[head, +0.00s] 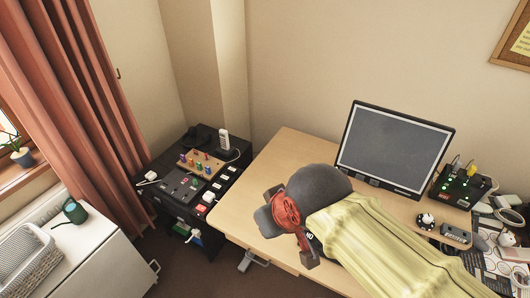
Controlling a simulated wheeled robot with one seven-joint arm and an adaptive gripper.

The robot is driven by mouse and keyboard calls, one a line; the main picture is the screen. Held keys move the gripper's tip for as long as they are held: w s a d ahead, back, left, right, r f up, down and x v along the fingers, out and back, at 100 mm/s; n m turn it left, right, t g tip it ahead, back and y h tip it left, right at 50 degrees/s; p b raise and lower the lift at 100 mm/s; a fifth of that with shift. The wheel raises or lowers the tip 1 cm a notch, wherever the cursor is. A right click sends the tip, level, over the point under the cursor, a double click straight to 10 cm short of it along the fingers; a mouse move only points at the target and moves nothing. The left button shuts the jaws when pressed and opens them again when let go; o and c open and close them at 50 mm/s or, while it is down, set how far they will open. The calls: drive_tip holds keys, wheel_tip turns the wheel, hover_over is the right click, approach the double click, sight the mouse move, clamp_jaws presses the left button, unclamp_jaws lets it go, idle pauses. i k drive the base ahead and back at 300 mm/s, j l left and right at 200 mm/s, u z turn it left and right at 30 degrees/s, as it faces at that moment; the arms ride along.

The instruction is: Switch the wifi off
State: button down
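A black box with green lights and cables plugged into its top (460,187), which looks like the wifi router, stands on the desk right of the monitor. A small red patch shows on its front; I cannot make out a switch or its setting. My gripper (288,222), with red and dark parts, is over the left part of the desk, well left of the box. My grey wrist and yellow-sleeved arm cover much of the desk. The fingertips are not clear, and I see nothing held.
A monitor (394,146) stands at the back of the wooden desk (283,150). A black-and-white knob (425,221), a small grey device (456,235) and papers lie near the box. A black cabinet (225,178) with coloured controls stands left. A white cabinet (100,260) is farther left.

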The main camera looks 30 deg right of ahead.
sight(464, 203)
drive_tip(key=z, duration=2.65)
